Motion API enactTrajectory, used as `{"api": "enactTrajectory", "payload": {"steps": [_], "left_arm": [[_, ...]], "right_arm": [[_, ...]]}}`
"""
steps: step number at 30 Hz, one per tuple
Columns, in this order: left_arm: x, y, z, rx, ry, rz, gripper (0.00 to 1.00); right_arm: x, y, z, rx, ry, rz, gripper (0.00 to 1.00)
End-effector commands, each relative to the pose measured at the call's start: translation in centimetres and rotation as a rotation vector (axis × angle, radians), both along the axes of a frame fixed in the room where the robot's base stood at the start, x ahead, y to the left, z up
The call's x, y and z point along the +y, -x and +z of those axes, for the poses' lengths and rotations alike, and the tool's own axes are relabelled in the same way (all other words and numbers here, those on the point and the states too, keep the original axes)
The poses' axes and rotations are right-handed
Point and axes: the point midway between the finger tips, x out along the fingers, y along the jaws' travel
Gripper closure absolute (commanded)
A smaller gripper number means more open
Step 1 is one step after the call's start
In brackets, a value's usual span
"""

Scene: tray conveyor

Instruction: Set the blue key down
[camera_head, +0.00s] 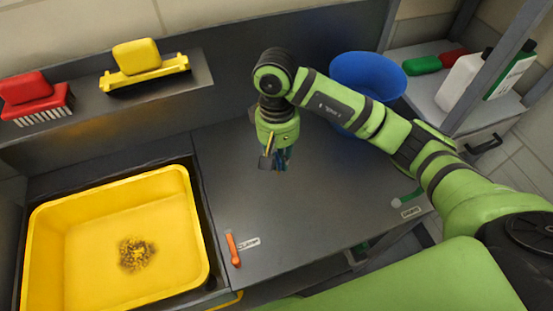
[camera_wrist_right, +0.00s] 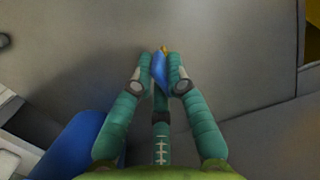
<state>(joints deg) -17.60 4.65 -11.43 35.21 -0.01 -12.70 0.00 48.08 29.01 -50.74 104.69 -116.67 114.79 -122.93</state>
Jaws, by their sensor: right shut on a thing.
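The blue key (camera_wrist_right: 159,68) is held between the fingertips of my right gripper (camera_wrist_right: 160,75) in the right wrist view. A small yellow piece shows at the key's far end. In the head view my right gripper (camera_head: 275,157) hangs over the grey counter (camera_head: 310,215), pointing down, and the key is mostly hidden among its fingers. I cannot tell how far the fingertips are above the counter. My left gripper is not in view.
A yellow basin (camera_head: 60,225) with a brown patch inside is at left. An orange key-like piece (camera_head: 233,249) lies near the counter's front edge. A blue bucket (camera_head: 368,75) stands behind my arm. Brushes (camera_head: 35,100) sit on the back shelf. The middle counter is clear.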

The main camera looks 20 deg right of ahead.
Motion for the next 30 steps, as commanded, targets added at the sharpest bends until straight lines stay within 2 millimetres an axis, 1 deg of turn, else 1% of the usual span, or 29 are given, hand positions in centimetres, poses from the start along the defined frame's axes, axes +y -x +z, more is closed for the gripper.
{"api": "enactTrajectory", "payload": {"steps": [1, 3, 6, 9, 12, 15, 18, 25, 29, 30], "left_arm": [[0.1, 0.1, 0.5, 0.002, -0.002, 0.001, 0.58], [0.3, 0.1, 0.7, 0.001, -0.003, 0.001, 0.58], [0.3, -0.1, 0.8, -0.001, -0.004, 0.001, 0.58], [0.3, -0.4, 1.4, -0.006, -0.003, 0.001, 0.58], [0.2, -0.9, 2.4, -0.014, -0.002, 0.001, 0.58], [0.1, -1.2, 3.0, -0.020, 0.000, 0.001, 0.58], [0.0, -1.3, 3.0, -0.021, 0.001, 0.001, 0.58], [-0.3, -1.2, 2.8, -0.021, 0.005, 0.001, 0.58], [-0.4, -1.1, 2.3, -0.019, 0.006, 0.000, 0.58], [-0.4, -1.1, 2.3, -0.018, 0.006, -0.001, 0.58]], "right_arm": [[0.0, -0.7, -0.1, 0.003, 0.000, -0.004, 1.00], [0.1, -1.4, -0.6, 0.001, -0.001, -0.002, 1.00], [0.0, -1.9, -1.1, 0.001, 0.001, -0.001, 1.00], [0.0, -2.0, -1.8, 0.004, 0.000, -0.001, 1.00], [0.0, -1.9, -3.3, 0.006, 0.000, -0.001, 1.00], [0.0, -2.0, -4.5, 0.002, -0.001, -0.001, 1.00], [0.0, -2.0, -5.2, 0.000, 0.000, 0.001, 1.00], [0.0, -2.1, -5.3, -0.002, 0.001, 0.001, 1.00], [0.0, -2.1, -5.7, -0.003, 0.001, 0.001, 1.00], [0.0, -2.1, -5.6, -0.003, 0.001, 0.000, 0.80]]}}
